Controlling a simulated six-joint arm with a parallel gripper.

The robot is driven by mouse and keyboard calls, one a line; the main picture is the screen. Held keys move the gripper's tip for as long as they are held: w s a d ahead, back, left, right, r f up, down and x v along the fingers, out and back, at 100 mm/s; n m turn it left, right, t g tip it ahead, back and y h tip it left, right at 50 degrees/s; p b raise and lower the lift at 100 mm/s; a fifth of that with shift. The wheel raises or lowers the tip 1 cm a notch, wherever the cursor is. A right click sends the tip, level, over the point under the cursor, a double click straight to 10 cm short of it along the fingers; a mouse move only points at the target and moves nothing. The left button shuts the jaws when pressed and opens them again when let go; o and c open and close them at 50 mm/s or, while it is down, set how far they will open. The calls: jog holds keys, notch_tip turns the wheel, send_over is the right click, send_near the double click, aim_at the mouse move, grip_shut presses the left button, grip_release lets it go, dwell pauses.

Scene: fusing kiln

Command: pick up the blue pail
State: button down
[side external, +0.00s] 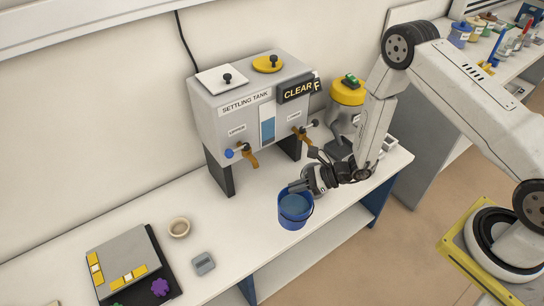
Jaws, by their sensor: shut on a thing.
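The blue pail (293,217) stands upright, as far as I can tell on the white bench near its front edge, below and in front of the settling tank. It holds a bluish liquid. My gripper (304,187) comes in from the right and is shut on the pail at its upper rim. The fingertips are partly hidden, and I cannot tell whether the pail's base touches the bench.
The grey settling tank (250,118) stands behind the pail, with brass taps (249,155) projecting forward. A yellow-topped machine (346,97) is behind my arm.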

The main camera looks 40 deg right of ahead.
aim_at(289, 216)
jog(key=shift+s+d+r, duration=0.15)
jog(key=shift+s+r, duration=0.2)
jog(key=shift+s, duration=0.4)
jog(key=shift+s+d+r, duration=0.1)
jog(key=shift+s+r, duration=0.25)
jog(key=shift+s, duration=0.4)
jog(key=shift+a, duration=0.1)
jog(key=shift+s+a, duration=0.2)
jog(key=shift+a, duration=0.4)
jog(key=shift+m, duration=0.6)
jog(key=shift+s+a+r, duration=0.1)
jog(key=shift+s+a, duration=0.55)
jog(key=shift+a, duration=0.55)
jog(key=shift+s+a+r, duration=0.1)
jog(key=shift+s+a, duration=0.5)
jog(key=shift+a, duration=0.6)
jog(key=shift+s+a+r, duration=0.1)
jog(key=shift+s+a, duration=0.55)
jog(key=shift+a, duration=0.55)
jog(key=shift+w+f, duration=0.1)
jog(key=shift+w, duration=0.05)
jog(key=w+a+f, duration=0.5)
jog(key=w+f, duration=0.4)
jog(key=w, duration=0.3)
jog(key=shift+w+f, duration=0.15)
jog(key=shift+w, duration=0.1)
